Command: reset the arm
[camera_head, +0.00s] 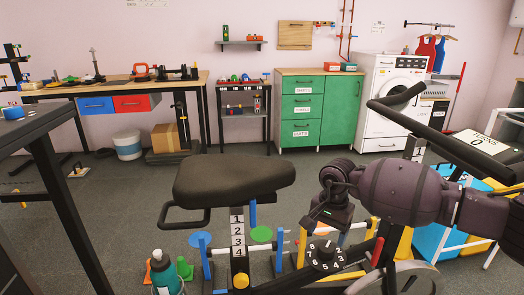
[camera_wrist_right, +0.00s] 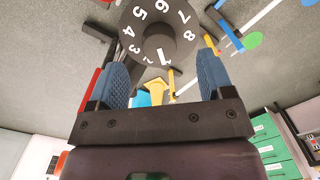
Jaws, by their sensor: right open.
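My right arm comes in from the right in the head view. Its right gripper (camera_head: 326,224) points down just above a black numbered dial (camera_head: 325,258) on the exercise bike. In the right wrist view the gripper (camera_wrist_right: 163,62) shows two blue-padded fingers wide apart with nothing held between them. The dial (camera_wrist_right: 158,30) shows beyond the fingertips, with white digits around its knob. I cannot tell whether the fingertips touch anything. My left gripper is not in the head view.
The bike's black seat (camera_head: 232,178) stands left of my gripper, and its black handlebar (camera_head: 400,98) rises behind my arm. A teal bottle (camera_head: 167,274) stands at front left. A green cabinet (camera_head: 342,106) and a white washing machine (camera_head: 385,120) stand at the back wall. Open floor lies between.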

